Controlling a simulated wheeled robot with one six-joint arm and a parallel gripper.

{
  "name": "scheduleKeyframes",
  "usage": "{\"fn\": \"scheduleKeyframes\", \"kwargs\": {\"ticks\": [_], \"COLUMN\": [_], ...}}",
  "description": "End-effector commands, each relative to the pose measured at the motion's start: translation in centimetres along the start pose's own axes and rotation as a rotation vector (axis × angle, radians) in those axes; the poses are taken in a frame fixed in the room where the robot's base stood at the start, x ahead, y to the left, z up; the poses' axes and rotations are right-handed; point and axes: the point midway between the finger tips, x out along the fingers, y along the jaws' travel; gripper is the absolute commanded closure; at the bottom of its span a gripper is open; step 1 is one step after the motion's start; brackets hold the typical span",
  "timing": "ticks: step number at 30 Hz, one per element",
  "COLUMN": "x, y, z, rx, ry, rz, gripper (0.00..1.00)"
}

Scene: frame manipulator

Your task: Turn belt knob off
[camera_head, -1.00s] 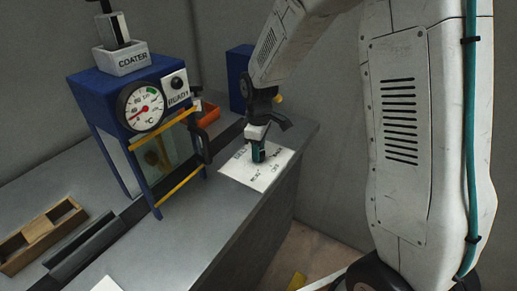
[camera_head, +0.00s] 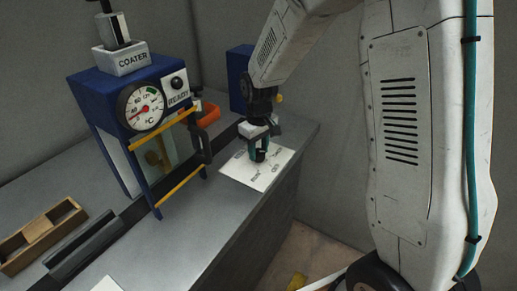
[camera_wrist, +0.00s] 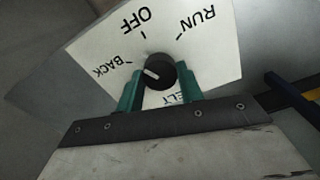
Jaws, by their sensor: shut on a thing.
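The belt knob (camera_wrist: 161,81) is a round black knob with a white pointer line, on a white label panel (camera_wrist: 218,60) that reads BACK, OFF, RUN and, partly hidden, BELT. The pointer line points to the left in the wrist view, toward the BACK side rather than OFF or RUN. My gripper (camera_wrist: 159,87) has its teal fingers on either side of the knob and is shut on it. In the head view, my gripper (camera_head: 259,150) points down over the white panel (camera_head: 238,172), covering most of the knob.
The blue COATER machine (camera_head: 125,72) with a dial gauge and yellow bars stands left of my gripper on the grey bench. A wooden tray (camera_head: 42,235) lies at the far left. An orange bin (camera_head: 209,114) and a blue box (camera_head: 239,78) are behind.

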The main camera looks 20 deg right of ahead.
Motion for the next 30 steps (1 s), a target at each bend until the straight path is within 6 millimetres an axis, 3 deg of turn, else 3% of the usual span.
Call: {"fn": "scheduleKeyframes", "kwargs": {"ticks": [15,30], "x": [-0.03,-0.03], "y": [-0.03,-0.04], "z": [0.01,0.00], "rx": [0.408,0.536], "ry": [0.000,0.000], "rz": [0.000,0.000], "gripper": [0.86,0.86]}}
